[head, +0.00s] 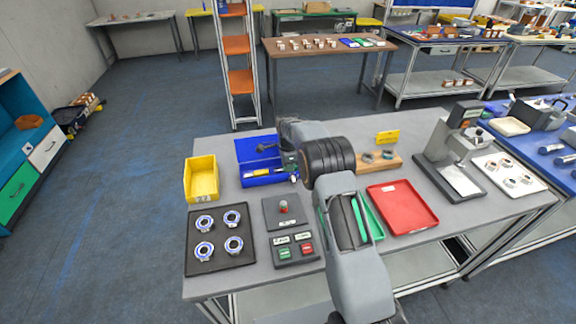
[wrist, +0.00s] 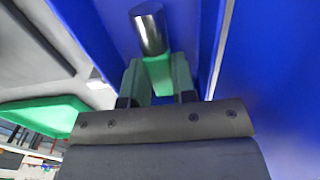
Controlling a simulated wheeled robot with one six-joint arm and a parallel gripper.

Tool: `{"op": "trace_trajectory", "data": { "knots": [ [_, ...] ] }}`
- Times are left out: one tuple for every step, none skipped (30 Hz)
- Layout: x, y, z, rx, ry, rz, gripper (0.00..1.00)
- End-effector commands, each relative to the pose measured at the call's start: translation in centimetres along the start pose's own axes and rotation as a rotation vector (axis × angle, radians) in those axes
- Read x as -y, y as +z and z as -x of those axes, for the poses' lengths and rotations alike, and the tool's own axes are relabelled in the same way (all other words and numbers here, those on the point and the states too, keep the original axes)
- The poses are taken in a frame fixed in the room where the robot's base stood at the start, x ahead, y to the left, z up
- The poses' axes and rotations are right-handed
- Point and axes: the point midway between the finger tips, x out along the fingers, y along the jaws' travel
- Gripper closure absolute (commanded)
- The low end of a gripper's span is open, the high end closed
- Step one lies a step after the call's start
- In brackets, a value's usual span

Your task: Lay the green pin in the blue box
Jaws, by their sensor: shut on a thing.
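The green pin (wrist: 158,72) shows in the wrist view as a bright green body with a shiny metal cylinder at its end. My gripper (wrist: 156,78) is shut on its green part, one finger on each side. Blue walls of the blue box (wrist: 268,75) fill both sides of that view, close around the pin. Whether the pin touches the box is not clear. In the head view the blue box (head: 246,153) stands on the table, left of my wrist. My gripper (head: 291,165) is over its right side, partly hidden by my arm. Dark and yellow items lie in the box.
A yellow bin (head: 202,180) stands left of the blue box. A black tray (head: 219,262) with ringed parts and a button box (head: 292,247) are in front. A green tray (head: 374,223) and a red tray (head: 402,207) lie to the right.

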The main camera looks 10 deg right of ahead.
Motion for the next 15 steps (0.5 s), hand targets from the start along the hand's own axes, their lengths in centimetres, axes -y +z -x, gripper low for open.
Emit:
{"op": "trace_trajectory", "data": {
  "knots": [
    [0.0, 0.0, -0.25, 0.0, 0.0, 0.0, 1.0],
    [0.0, 0.0, -0.36, 0.0, 0.0, 0.0, 1.0],
    [0.0, 0.0, -0.49, 0.0, 0.0, 0.0, 1.0],
    [0.0, 0.0, -0.58, 0.0, 0.0, 0.0, 1.0],
    [0.0, 0.0, -0.67, 0.0, 0.0, 0.0, 1.0],
    [-0.01, 0.0, -0.63, 0.0, 0.0, 0.0, 0.73],
    [-0.01, 0.0, -0.59, 0.0, 0.0, 0.0, 0.7],
    [-0.01, 0.0, -0.59, 0.0, 0.0, 0.0, 0.67],
    [-0.01, 0.0, -0.58, 0.0, 0.0, 0.0, 0.64],
    [-0.02, 0.0, -0.59, 0.0, 0.001, 0.0, 0.61],
    [-0.02, 0.0, -0.58, 0.0, 0.001, 0.0, 0.58],
    [-0.02, 0.0, -0.58, 0.0, 0.001, 0.0, 0.54],
    [-0.02, 0.0, -0.58, 0.0, 0.001, 0.0, 0.51],
    [-0.02, 0.0, -0.57, 0.0, 0.001, 0.0, 0.5],
    [-0.02, 0.0, -0.57, 0.0, 0.001, 0.0, 0.5]
  ]
}}
